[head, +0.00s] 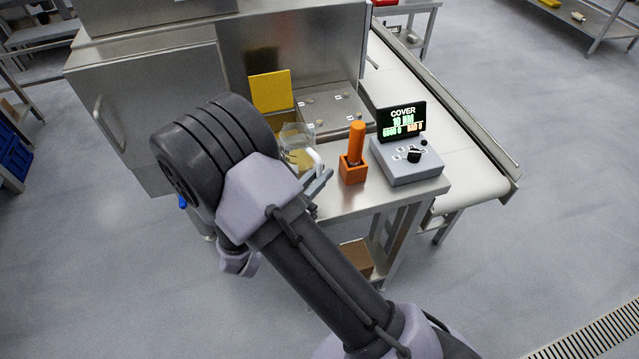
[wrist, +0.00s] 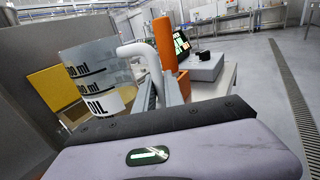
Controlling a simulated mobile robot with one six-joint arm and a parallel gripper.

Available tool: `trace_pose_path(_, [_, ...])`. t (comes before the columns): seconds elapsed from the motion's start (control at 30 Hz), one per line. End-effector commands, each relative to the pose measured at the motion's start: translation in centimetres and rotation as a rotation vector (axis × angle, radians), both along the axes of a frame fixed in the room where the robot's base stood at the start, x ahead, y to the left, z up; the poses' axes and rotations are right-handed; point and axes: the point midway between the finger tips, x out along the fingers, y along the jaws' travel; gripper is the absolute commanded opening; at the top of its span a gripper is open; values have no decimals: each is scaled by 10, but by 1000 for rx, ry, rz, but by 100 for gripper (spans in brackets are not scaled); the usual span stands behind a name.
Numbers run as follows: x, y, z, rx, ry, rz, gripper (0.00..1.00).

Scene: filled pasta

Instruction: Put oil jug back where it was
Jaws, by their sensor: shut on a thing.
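The oil jug (head: 295,148) is a clear jug with yellowish contents and a white handle, over the left part of the steel table in the head view. In the wrist view the jug (wrist: 95,75) shows an OIL label and ml marks and looks roughly upright. My gripper (head: 319,184) is shut on the jug's white handle, at the jug's right side. Its two fingers (wrist: 163,92) also show in the wrist view, with the handle at their far end. My arm hides part of the table. I cannot tell whether the jug's base touches the tabletop.
An orange-handled tool (head: 357,140) stands in an orange holder (head: 352,171) just right of the jug. A grey control box (head: 408,163) with a lit display (head: 402,119) is further right. A yellow panel (head: 270,91) and a steel plate (head: 332,112) are behind. A conveyor (head: 455,150) runs along the right.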

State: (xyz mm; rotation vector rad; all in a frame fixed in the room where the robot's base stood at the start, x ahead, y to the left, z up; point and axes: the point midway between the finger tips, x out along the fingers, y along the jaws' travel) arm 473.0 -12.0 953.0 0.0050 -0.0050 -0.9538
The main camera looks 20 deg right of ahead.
Motion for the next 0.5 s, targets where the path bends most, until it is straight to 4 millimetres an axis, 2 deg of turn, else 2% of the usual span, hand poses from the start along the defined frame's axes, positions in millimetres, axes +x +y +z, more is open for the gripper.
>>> trace_pose_path(0.03, [0, 0, -15, 0, 0, 0, 0])
trace_pose_path(0.07, [0, 0, -17, 0, 0, 0, 0])
trace_pose_path(0.37, [0, 0, -17, 1, -1, 0, 0])
trace_pose_path(0.4, [0, 0, -17, -1, 1, 0, 17])
trace_pose_path(0.5, [0, 0, -16, 0, 0, 0, 35])
